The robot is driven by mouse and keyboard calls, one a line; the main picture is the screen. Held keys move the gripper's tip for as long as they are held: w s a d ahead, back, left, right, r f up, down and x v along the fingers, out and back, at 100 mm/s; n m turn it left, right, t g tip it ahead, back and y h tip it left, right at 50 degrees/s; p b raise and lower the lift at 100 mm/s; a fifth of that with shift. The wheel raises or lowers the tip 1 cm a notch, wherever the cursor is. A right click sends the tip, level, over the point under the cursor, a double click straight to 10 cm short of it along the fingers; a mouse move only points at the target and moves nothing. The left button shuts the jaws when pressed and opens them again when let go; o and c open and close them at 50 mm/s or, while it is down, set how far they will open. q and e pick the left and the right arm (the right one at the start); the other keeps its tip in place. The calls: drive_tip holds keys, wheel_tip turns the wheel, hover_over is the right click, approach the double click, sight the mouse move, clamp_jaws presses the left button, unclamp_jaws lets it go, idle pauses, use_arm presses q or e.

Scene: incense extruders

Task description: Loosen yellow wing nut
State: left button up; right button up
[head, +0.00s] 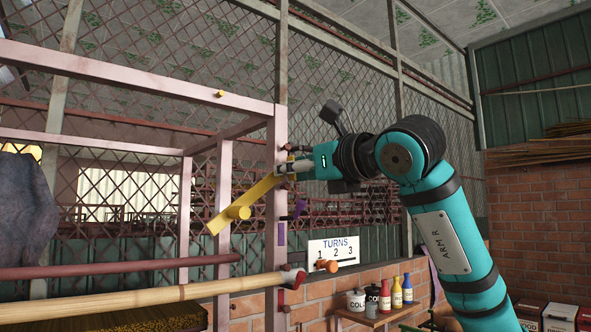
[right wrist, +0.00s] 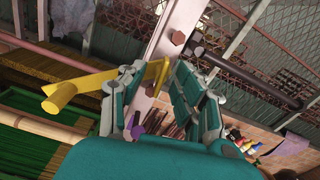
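The yellow wing nut (head: 238,212) is on the pinkish upright post in the head view; a long yellow arm with a round stub slants down and left from it. In the right wrist view the yellow arm (right wrist: 85,85) runs left, and a flat yellow part (right wrist: 156,75) lies between my fingers. My right gripper (head: 285,168) is at the post, at the upper end of the yellow arm. In the wrist view its fingers (right wrist: 160,80) stand apart on either side of the yellow part; firm contact is not clear. My left gripper is not in view.
A white TURNS sign (head: 333,250) and an orange knob (head: 327,266) sit right of the post (head: 276,200). A bamboo pole (head: 140,302) crosses below, ending near a red clamp (head: 292,278). Purple parts (head: 282,235) are on the post. Bottles (head: 397,292) stand on a shelf.

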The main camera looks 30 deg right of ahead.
drive_tip(key=shift+s, duration=0.1)
drive_tip(key=s, duration=1.1)
drive_tip(key=shift+s+d, duration=0.4)
drive_tip(key=shift+d, duration=0.05)
